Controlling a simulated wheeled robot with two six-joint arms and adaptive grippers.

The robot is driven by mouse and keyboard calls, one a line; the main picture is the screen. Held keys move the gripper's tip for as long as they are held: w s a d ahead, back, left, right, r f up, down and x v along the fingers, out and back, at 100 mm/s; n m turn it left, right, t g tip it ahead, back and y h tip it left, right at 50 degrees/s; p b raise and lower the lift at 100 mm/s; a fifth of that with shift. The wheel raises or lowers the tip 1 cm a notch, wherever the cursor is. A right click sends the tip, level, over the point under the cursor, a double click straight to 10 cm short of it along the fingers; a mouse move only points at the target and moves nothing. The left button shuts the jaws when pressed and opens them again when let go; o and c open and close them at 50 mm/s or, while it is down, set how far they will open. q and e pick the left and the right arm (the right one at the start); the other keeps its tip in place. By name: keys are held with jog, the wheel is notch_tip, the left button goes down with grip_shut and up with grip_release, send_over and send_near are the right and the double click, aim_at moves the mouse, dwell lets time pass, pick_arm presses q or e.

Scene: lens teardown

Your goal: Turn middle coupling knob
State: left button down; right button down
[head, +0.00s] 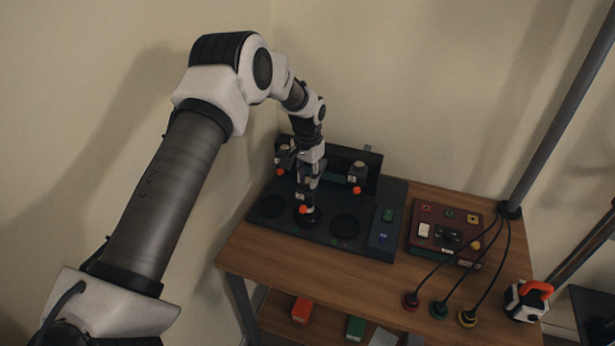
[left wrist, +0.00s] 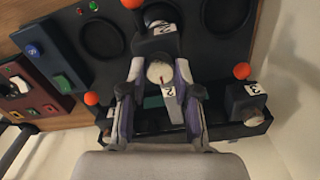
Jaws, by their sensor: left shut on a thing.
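The middle coupling (head: 307,217) stands at the middle place of a black station (head: 380,205), with an orange ball on its front. In the left wrist view, the coupling's dark body (left wrist: 155,30) carries a white label with a 2. A pale round knob (left wrist: 158,72) with a red mark sits between my left gripper's fingers (left wrist: 158,88). The left gripper (head: 308,180) points down over the coupling and is shut on that knob; it hides part of the coupling in the head view. My right gripper is not in view.
Empty round recesses (head: 271,206) (head: 344,226) lie on both sides. Two similar units with orange balls (head: 356,190) (head: 280,171) stand in the rear tray. A red panel (head: 445,231) with cables and a black-and-white object with an orange handle (head: 528,299) are to the right.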

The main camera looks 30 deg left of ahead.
aim_at(308, 179)
pick_arm(q)
jog(key=shift+s+f, duration=0.15)
jog(key=shift+f, duration=0.05)
jog(key=c, duration=0.9)
grip_release()
jog(key=shift+o, duration=0.3)
jog(key=shift+r, duration=0.15)
notch_tip(308, 179, up, 12)
jog(key=shift+w, duration=0.2)
